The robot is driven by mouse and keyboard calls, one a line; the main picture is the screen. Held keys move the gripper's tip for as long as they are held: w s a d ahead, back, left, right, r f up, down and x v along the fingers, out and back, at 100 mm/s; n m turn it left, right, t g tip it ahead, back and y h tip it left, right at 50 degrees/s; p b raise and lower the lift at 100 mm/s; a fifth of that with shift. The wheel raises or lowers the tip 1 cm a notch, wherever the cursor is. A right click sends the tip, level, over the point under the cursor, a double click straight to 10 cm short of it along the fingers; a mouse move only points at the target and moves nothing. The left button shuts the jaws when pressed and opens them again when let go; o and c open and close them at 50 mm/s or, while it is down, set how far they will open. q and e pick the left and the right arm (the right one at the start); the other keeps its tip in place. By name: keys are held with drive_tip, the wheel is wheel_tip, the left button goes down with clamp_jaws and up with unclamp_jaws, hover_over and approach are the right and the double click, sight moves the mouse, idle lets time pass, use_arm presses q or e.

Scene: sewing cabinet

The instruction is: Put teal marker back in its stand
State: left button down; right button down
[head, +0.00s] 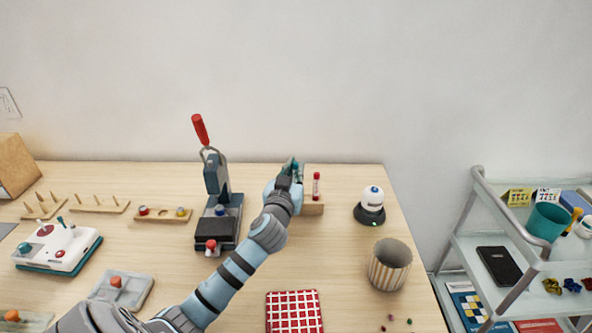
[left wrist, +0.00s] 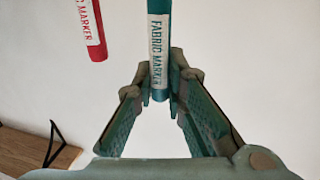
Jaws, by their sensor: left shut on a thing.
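My left gripper (head: 291,172) is over the back of the table, at the left part of the wooden stand (head: 314,209). It is shut on the teal marker (left wrist: 159,40), whose white label reads "FABRIC MARKER" in the left wrist view. The fingertips pinch the marker near one end. A red marker (head: 316,186) stands upright in the right part of the stand, and it also shows in the left wrist view (left wrist: 91,28). The gripper hides the left part of the stand, so I cannot tell whether the teal marker touches it. My right gripper is not in view.
A press with a red handle (head: 201,130) stands left of my left arm. A white and black round device (head: 371,206) and a ribbed cup (head: 389,266) are to the right. A red checked cloth (head: 294,311) lies in front. A trolley (head: 480,215) stands beyond the right edge.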

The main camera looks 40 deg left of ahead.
use_arm(q)
drive_tip(key=shift+f+b, duration=0.7)
drive_tip(key=shift+f, duration=0.1)
idle(1.4)
